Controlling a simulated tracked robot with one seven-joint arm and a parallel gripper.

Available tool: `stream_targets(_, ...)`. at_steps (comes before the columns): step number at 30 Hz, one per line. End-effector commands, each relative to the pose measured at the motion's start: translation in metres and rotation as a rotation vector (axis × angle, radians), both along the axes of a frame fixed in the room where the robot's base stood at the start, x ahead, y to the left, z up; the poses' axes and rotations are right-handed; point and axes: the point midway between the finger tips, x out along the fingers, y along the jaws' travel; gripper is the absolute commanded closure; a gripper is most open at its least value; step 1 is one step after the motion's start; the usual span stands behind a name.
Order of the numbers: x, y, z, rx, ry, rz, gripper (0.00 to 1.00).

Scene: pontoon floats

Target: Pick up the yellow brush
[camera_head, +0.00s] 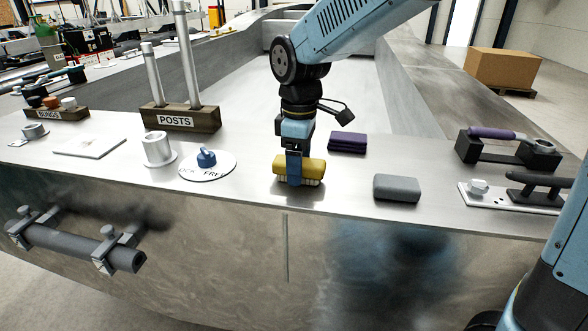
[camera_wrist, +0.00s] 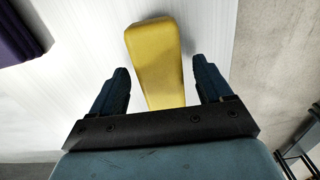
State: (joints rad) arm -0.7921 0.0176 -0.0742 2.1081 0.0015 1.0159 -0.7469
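The yellow brush (camera_head: 313,168) lies on the metal deck near its front edge, with pale bristles showing beneath its yellow body. My gripper (camera_head: 294,170) is down over it, and a blue finger covers part of its near side. In the wrist view the brush's yellow top (camera_wrist: 155,50) runs between the two fingers of my gripper (camera_wrist: 163,85). The fingers are apart, with a narrow strip of deck showing on each side of the brush. The brush's lower end is hidden behind the gripper's dark bar.
A dark purple block (camera_head: 347,142) lies behind and right of the brush, and a grey block (camera_head: 397,188) lies to the right. A round white plate with a blue knob (camera_head: 207,158) is to the left. A wooden POSTS holder (camera_head: 180,119) stands further back. The deck's front edge is close.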

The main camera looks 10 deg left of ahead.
Motion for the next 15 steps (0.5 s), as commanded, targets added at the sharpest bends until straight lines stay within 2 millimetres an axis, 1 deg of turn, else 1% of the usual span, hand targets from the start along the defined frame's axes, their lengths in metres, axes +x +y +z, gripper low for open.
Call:
stream_targets(1, 0.0001, -0.0001, 0.0001, 0.0, 0.0, 0.0, 0.25)
stream_targets(2, 0.0001, -0.0001, 0.0001, 0.0, 0.0, 0.0, 0.28)
stream_targets(15, 0.0004, -0.0004, 0.0003, 0.0, 0.0, -0.001, 0.7)
